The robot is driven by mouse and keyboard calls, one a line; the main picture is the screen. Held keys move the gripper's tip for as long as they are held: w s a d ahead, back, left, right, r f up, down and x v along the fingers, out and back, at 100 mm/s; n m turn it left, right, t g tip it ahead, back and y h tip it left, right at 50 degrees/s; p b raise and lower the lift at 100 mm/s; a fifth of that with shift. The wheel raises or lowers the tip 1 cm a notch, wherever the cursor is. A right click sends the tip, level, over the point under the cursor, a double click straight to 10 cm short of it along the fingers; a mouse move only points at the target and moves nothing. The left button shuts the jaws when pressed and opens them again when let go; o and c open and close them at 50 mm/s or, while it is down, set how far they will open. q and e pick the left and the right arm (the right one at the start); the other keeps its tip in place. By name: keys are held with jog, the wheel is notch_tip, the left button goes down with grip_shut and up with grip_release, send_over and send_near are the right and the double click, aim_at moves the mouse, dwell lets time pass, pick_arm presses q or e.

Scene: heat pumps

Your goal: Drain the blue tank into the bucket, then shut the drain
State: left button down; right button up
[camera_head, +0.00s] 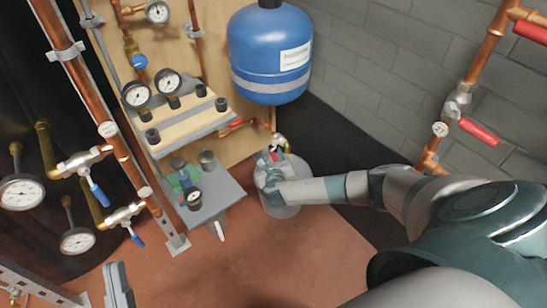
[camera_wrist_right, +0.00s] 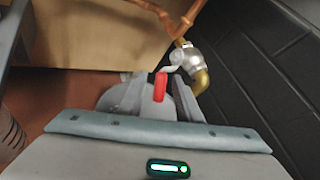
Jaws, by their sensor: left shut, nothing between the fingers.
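The blue tank (camera_head: 270,60) hangs on the wooden panel in the head view. Below it, the drain valve (camera_head: 282,141) sits over the grey bucket (camera_head: 286,210) on the floor. In the wrist view the valve (camera_wrist_right: 190,58) has a red lever (camera_wrist_right: 160,87) and a brass spout bending down. My right gripper (camera_wrist_right: 162,92) is open, with the red lever between its fingers; contact cannot be told. In the head view the right gripper (camera_head: 268,166) is above the bucket and hides part of it. The water level cannot be seen. My left gripper (camera_head: 117,285) is shut and empty at lower left, away from the tank.
A small grey shelf (camera_head: 222,190) with a gauge stands left of the bucket. Copper pipes with blue-handled valves (camera_head: 97,190) and gauges are at left. A red-handled valve (camera_head: 478,131) is on the right wall pipe. The front floor (camera_head: 255,270) is clear.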

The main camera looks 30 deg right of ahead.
grip_shut()
jog(key=shift+f, duration=0.1)
